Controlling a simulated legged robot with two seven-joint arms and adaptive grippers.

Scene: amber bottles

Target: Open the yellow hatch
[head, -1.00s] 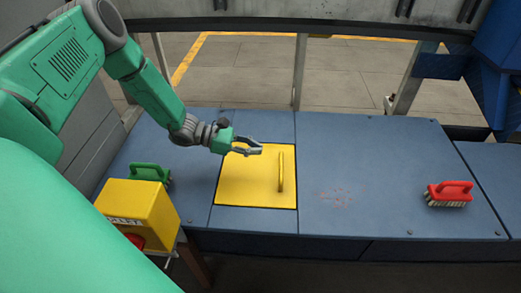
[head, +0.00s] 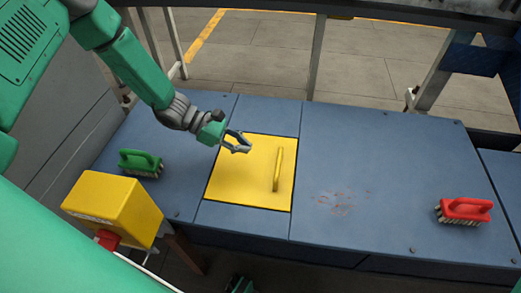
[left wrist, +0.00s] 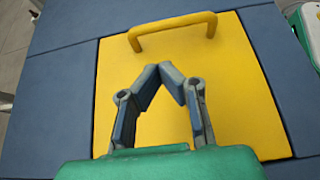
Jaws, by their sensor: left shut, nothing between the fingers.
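The yellow hatch (head: 235,175) lies closed and flush in the blue table top. Its raised yellow handle (head: 278,170) stands near the hatch's right side. My left gripper (head: 244,145) is above the hatch's upper part, left of the handle and apart from it. In the left wrist view my left gripper (left wrist: 172,70) is shut with its fingertips together and nothing between them. There the handle (left wrist: 172,32) lies beyond the fingertips, on the hatch (left wrist: 235,100).
A green brush (head: 140,163) and a yellow box (head: 115,208) with a red part are at the left. A red brush (head: 464,210) stands at the right of the blue table (head: 390,165). Reddish marks (head: 340,200) stain the table right of the hatch.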

